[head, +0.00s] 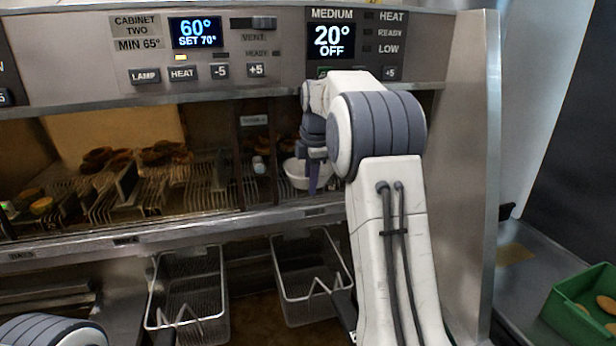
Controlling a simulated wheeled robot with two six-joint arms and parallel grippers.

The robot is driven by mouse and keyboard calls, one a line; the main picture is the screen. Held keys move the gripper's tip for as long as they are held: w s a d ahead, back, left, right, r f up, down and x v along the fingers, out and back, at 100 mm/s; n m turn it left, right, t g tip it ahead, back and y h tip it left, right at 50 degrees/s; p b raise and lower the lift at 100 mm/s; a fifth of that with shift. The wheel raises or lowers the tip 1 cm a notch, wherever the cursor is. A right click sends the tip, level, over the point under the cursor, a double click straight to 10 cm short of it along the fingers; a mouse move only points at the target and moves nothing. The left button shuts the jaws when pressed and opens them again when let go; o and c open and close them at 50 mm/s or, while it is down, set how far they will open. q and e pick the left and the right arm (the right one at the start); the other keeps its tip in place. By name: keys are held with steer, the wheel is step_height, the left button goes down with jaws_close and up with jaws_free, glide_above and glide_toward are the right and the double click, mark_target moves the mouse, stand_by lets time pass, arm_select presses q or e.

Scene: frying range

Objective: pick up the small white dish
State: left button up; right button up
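The small white dish (298,174) stands inside the right part of the heated cabinet, on the rack behind the front ledge. My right arm reaches up and into the cabinet, and my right gripper (314,178) is at the right side of the dish. A finger shows in front of the dish and covers part of it; the other finger is not clearly seen. I cannot tell whether the gripper touches or holds the dish. Of my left arm only a rounded link shows at the bottom left; its gripper is out of view.
A control panel (265,47) runs above the cabinet opening. Browned food pieces (107,158) lie on wire racks at the left. Two wire baskets (188,297) (308,280) hang below the ledge (190,231). A green crate (572,318) with food stands at the lower right.

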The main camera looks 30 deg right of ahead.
jaws_close()
steer(key=shift+s+f, duration=0.1)
